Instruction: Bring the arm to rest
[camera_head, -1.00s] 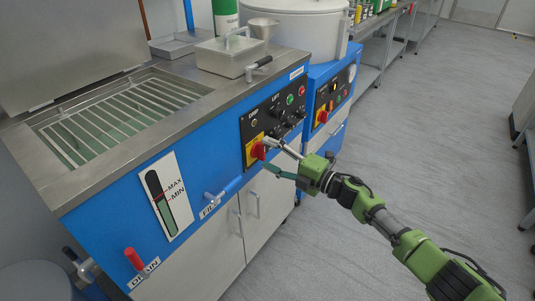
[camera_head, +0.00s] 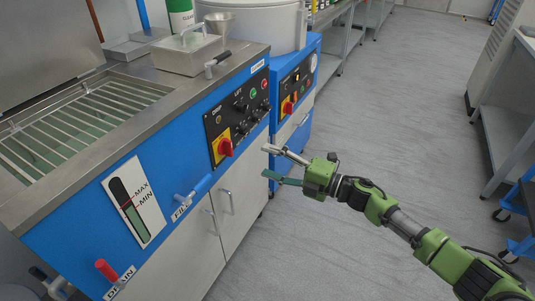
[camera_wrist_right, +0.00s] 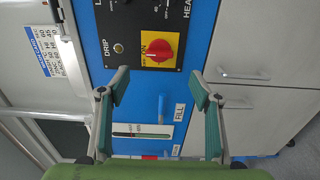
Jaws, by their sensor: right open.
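My right arm comes in from the lower right in the head view. Its gripper (camera_head: 268,162) is open and empty, with a clear gap to the right of the red rotary switch (camera_head: 225,147) on its yellow plate. In the right wrist view the two fingers of the gripper (camera_wrist_right: 158,96) stand apart with nothing between them. The red switch also shows there (camera_wrist_right: 158,47), ahead of the fingers. My left gripper is not in view.
A blue machine (camera_head: 85,222) with a steel top, a FILL valve (camera_head: 193,190) and a red DRAIN handle (camera_head: 106,270) stands at left. A lidded steel box (camera_head: 185,55) sits on top. A shelf trolley (camera_head: 508,130) stands at right. The grey floor (camera_head: 400,100) between is clear.

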